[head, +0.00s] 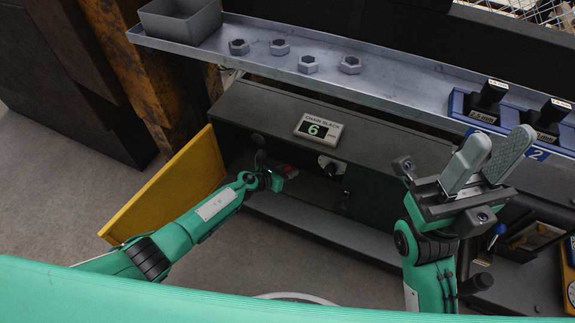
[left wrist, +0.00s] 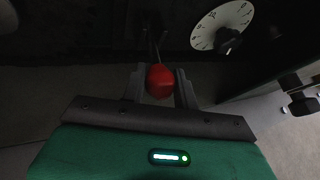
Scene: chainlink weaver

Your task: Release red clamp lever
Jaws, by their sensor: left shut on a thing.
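The red clamp lever shows as a red knob (left wrist: 160,82) between the two fingers of my left gripper in the left wrist view. Only a small bit of red (head: 287,169) shows in the head view, inside the open cabinet. My left gripper (head: 282,172) reaches into the cabinet and is shut on the red knob; its fingers (left wrist: 160,88) flank it on both sides. Two thin dark rods rise behind the knob. My right gripper (head: 498,146) is raised at the right, in front of the bench, with its fingers apart and nothing between them.
A yellow door (head: 172,190) stands open left of the cabinet, close to my left arm. A display (head: 319,128) reading 6 sits on top. A white dial (left wrist: 222,25) is right of the knob. The shelf (head: 225,50) holds a grey bin (head: 182,22) and several hex nuts.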

